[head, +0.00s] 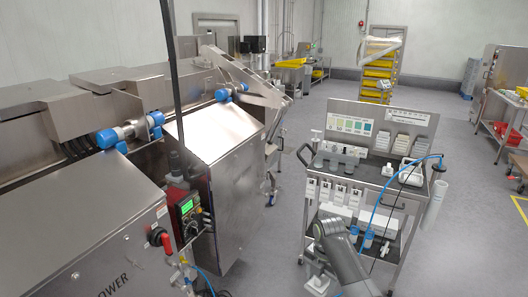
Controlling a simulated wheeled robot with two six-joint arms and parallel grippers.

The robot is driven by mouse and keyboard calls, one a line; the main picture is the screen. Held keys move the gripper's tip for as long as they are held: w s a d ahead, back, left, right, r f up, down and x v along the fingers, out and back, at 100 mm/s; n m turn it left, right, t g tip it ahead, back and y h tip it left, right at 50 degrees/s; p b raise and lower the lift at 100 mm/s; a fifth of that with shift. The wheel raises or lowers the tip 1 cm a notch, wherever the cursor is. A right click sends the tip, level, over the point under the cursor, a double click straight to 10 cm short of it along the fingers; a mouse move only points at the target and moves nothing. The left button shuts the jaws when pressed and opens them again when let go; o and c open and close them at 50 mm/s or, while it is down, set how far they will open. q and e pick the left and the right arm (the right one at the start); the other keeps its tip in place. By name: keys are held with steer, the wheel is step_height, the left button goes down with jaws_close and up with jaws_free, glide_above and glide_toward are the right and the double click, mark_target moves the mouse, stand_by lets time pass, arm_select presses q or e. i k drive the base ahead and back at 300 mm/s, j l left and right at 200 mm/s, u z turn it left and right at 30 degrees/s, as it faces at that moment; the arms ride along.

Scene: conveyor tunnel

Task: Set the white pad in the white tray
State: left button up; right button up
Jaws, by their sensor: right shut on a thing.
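My right gripper (318,270) is low in the head view, in front of the steel cart, with its arm coming up from the bottom edge. It is shut on a small pale thing (318,284), which looks like the white pad; the wrist and fingers hide part of it. A white, shallow tray-like piece (411,172) sits on the right side of the cart's top shelf and looks like the white tray. It is small here, so its inside is hard to make out. The gripper is apart from it, lower and to its left. My left gripper is not in view.
The cart (398,200) carries grey and white pieces on top, hanging white packs in front and white boxes on its lower shelf. A blue hose (375,212) loops down its right side. Steel conveyor housings (75,235) fill the left. Grey floor (465,240) is clear at right.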

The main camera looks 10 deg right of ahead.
mark_target(410, 176)
steer(key=i+l+u, duration=0.1)
steer(key=i+l, duration=0.4)
steer(key=l, duration=0.25)
steer(key=i+l+u, duration=0.15)
steer(key=i+l, duration=0.35)
steer(key=l, duration=0.3)
steer(key=i+l+u, duration=0.1)
steer(key=l, duration=0.25)
steer(key=i+l, duration=0.2)
steer(key=l, duration=0.2)
steer(key=i+l+u, duration=0.15)
steer(key=l, duration=0.2)
steer(key=i+l, duration=0.1)
steer(key=l, duration=0.3)
steer(key=i+l+u, duration=0.15)
steer(key=l, duration=0.65)
steer(key=k+l+u, duration=0.15)
steer(key=l, duration=0.7)
steer(key=k+u, duration=0.05)
